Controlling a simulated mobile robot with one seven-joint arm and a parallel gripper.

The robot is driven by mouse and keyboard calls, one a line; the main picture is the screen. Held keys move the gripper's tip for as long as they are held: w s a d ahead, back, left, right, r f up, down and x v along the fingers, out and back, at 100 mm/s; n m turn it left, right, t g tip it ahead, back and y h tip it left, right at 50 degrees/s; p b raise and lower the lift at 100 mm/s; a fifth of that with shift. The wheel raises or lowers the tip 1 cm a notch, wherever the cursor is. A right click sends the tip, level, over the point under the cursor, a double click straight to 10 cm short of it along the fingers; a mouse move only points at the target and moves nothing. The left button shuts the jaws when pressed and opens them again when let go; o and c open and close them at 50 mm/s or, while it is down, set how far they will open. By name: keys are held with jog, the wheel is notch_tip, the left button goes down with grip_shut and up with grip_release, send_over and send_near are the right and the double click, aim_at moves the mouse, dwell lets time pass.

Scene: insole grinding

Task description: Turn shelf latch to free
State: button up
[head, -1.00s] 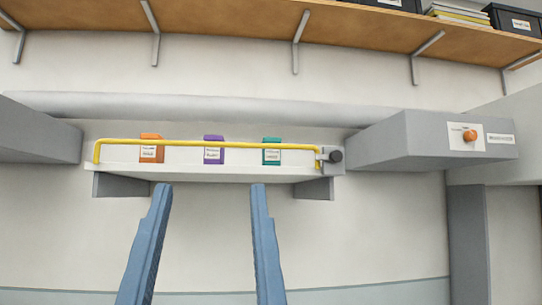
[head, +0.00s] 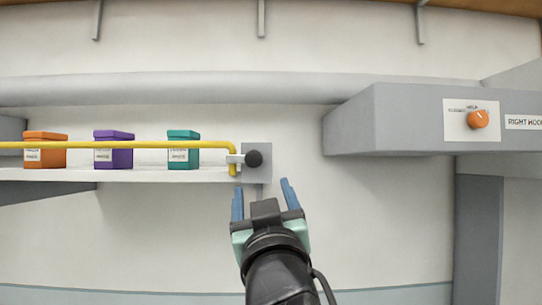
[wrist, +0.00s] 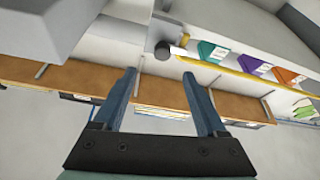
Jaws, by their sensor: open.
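The shelf latch is a small grey plate with a round dark knob (head: 254,158) at the right end of the white shelf (head: 218,175). A yellow bar (head: 120,145) runs along the shelf front and ends at the latch. My gripper (head: 262,193) is open and empty, just below and slightly right of the knob, apart from it in the head view. In the wrist view the knob (wrist: 162,49) shows beyond and above my open fingers (wrist: 159,76), and nothing lies between them.
Orange (head: 45,149), purple (head: 114,149) and teal (head: 183,149) boxes stand on the shelf behind the bar. A grey housing (head: 400,120) with an orange knob (head: 478,119) juts out at the right. A pipe (head: 170,88) runs above the shelf. The wall below is clear.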

aim_at(254, 162)
jog(key=p+x, duration=0.2)
jog(key=x, duration=0.1)
jog(key=p+x, duration=0.2)
jog(key=x, duration=0.2)
jog(key=p+x, duration=0.1)
jog(key=x, duration=0.2)
jog(key=shift+a+r+p, duration=0.3)
jog(key=shift+a+p, duration=0.1)
jog(key=shift+w+d+r+p, duration=0.15)
jog(key=shift+w+p, duration=0.2)
jog(key=shift+w, duration=0.6)
jog(key=shift+c, duration=0.2)
grip_shut()
